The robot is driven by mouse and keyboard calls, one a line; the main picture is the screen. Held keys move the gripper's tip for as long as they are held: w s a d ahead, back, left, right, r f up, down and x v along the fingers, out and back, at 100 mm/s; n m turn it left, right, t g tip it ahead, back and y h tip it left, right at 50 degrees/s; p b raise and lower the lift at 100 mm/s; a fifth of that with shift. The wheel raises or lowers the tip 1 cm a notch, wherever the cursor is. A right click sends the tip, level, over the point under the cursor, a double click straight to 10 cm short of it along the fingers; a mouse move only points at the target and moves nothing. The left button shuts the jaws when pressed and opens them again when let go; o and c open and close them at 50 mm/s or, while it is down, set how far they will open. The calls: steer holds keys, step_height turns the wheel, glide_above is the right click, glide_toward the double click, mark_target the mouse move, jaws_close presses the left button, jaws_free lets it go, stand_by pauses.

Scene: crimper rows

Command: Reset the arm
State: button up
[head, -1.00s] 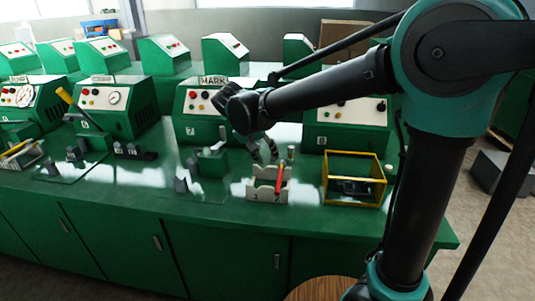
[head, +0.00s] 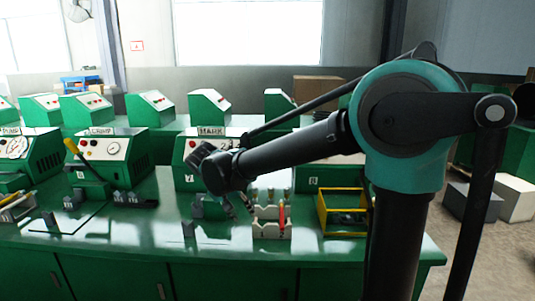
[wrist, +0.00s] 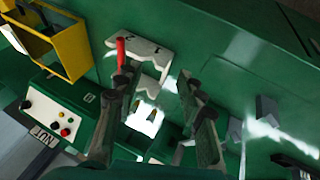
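My gripper (head: 240,207) hangs above the green bench (head: 150,245), close to a white notched rack (head: 272,229), in the head view. In the wrist view my gripper (wrist: 156,78) has its two dark fingers spread apart, with nothing held between them. The white rack (wrist: 148,50) shows beyond the fingertips, and a red-handled tool (wrist: 121,52) stands in it near one finger. The red tool (head: 281,216) also shows at the rack's right side in the head view. My arm reaches in from the right and covers part of the machine marked MARK.
A yellow-framed bin (head: 343,212) with dark contents stands right of the rack. Green machines, such as the one marked CRIMP (head: 110,152), line the back of the bench. Grey blocks (head: 190,231) stand left of the rack. Pale and grey boxes (head: 515,198) lie on the floor at right.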

steer(key=s+d+f+g+y, duration=0.15)
steer(key=d+f, duration=0.25)
steer(key=d, duration=0.6)
steer(key=s+d+f+y, duration=0.1)
steer(key=s+d+f, duration=0.25)
steer(key=d, duration=0.55)
steer(key=s+d+f+t+y, duration=0.1)
steer(key=s+d+f, duration=0.6)
steer(key=s+d, duration=0.1)
steer(key=shift+s+d+f, duration=0.35)
steer(key=shift+s, duration=0.4)
